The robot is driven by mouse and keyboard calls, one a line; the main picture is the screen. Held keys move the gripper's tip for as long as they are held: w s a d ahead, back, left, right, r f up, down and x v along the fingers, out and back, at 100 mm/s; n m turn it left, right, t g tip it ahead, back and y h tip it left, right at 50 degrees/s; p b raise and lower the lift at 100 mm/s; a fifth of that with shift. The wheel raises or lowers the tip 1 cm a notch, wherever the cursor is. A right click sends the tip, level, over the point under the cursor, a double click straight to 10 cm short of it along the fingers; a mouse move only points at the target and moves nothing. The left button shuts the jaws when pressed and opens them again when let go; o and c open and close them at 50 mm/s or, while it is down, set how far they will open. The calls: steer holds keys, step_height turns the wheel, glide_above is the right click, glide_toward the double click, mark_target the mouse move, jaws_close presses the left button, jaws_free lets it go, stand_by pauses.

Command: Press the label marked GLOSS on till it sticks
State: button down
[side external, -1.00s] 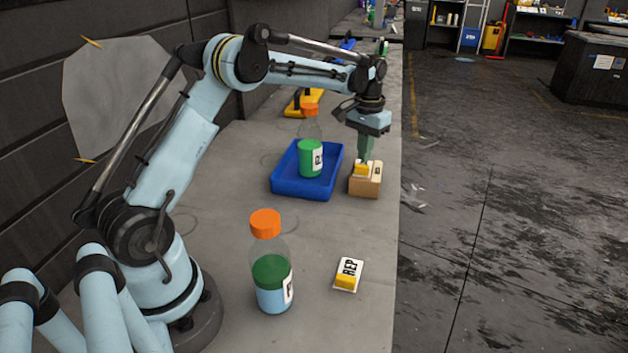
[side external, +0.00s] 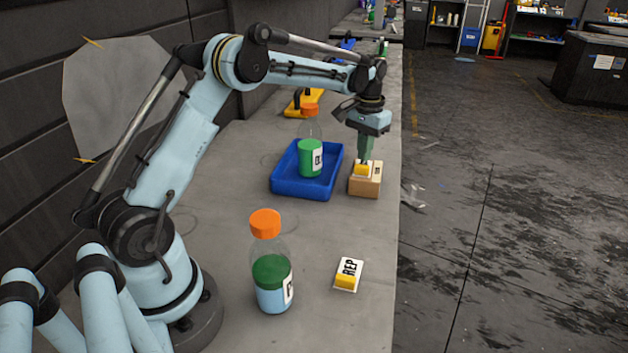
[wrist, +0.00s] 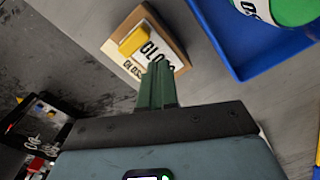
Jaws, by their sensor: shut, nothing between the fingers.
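The white GLOSS label (wrist: 153,50) with a yellow tab (wrist: 132,41) lies on top of a small cardboard box (side external: 365,187). In the wrist view a second GLOSS print on the box (wrist: 181,67) shows beside the label, partly covered. My gripper (side external: 365,159) is shut and empty, its green fingers pointing down over the box top. In the wrist view the fingertips (wrist: 158,66) overlap the label's near edge, hiding part of its lettering. I cannot tell whether they touch it.
A blue tray (side external: 279,187) holding a green bottle (side external: 311,155) with an orange cap stands left of the box. Nearer are another orange-capped bottle (side external: 271,275) and a REP label (side external: 348,270) with a yellow tab. The bench edge runs close right of the box.

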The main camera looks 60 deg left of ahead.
steer(key=shift+f, duration=0.85)
stand_by(0.8)
steer(key=shift+r, duration=3.5)
steer(key=shift+d+r, duration=0.1)
steer(key=s+d+r+m+t, duration=0.1)
steer(key=s+d+r+t, duration=0.2)
steer(key=s+d+r, duration=0.5)
steer(key=s+d+f+m+t, duration=0.1)
steer(key=s+d+f+t, duration=0.1)
steer(key=s, duration=0.4)
steer(key=s+d+f+m+t, duration=0.1)
steer(key=s+d+f+t, duration=0.1)
steer(key=s+d+f, duration=0.2)
steer(key=shift+s+d+f, duration=0.25)
steer(key=shift+s+d, duration=0.15)
steer(key=shift+s, duration=1.35)
